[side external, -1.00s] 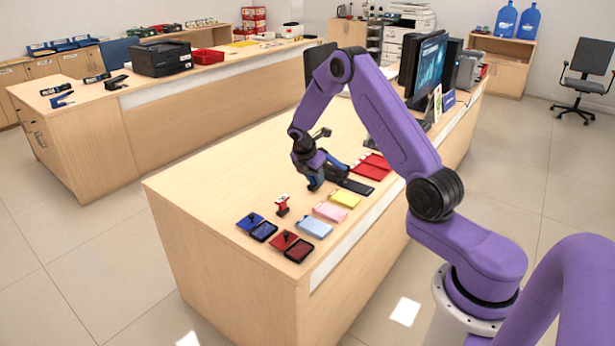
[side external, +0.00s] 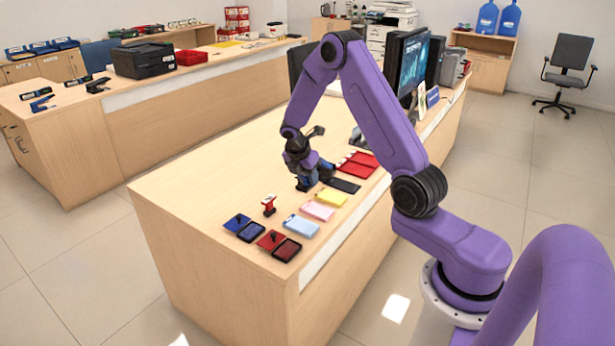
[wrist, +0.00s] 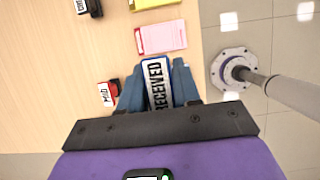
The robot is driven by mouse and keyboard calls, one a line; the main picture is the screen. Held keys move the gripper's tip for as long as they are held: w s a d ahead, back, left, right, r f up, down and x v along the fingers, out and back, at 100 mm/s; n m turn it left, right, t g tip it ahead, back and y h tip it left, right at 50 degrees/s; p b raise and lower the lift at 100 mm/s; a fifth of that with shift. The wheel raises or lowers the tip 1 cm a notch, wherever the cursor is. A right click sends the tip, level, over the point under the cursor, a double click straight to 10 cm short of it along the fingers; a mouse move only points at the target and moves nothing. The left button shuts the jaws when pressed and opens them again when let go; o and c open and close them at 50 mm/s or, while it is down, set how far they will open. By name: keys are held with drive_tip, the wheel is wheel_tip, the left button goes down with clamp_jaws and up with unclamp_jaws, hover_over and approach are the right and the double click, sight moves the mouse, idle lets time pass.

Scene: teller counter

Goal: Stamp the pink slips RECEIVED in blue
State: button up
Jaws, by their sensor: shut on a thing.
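My gripper (wrist: 158,82) is shut on a stamp labelled RECEIVED (wrist: 157,80), with a blue and white label. In the side view my gripper (side external: 304,184) is over the counter, left of the slips; the stamp's underside is hard to make out. The pink slips (side external: 317,211) lie flat between light blue and yellow slips. In the wrist view the pink slips (wrist: 162,38) are beyond the fingertips, apart from them. A blue ink pad (side external: 251,232) lies near the counter's front left corner, its lid (side external: 238,222) open beside it.
A red PAID stamp (side external: 269,205) stands behind the blue pad; it also shows in the wrist view (wrist: 107,94). An open red ink pad (side external: 287,249), light blue slips (side external: 301,227), yellow slips (side external: 331,198) and a dark tray (side external: 345,185) lie nearby. The counter's left side is bare.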

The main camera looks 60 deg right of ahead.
drive_tip(key=w+a+f+y, duration=0.1)
drive_tip(key=w+a+f, duration=0.1)
drive_tip(key=w+a, duration=0.45)
drive_tip(key=w+a+f, duration=0.3)
drive_tip(key=w+a, duration=0.2)
drive_tip(key=a, duration=0.3)
drive_tip(key=shift+a+x, duration=0.2)
drive_tip(key=shift+x, duration=0.7)
drive_tip(key=shift+a+x, duration=0.2)
drive_tip(key=shift+x, duration=0.7)
drive_tip(key=shift+a+x, duration=0.2)
drive_tip(key=shift+x, duration=0.75)
drive_tip(key=shift+s+f, duration=0.1)
drive_tip(key=shift+f, duration=0.6)
drive_tip(key=shift+r, duration=0.1)
wheel_tip(320, 180, up, 6)
drive_tip(key=shift+f, duration=0.1)
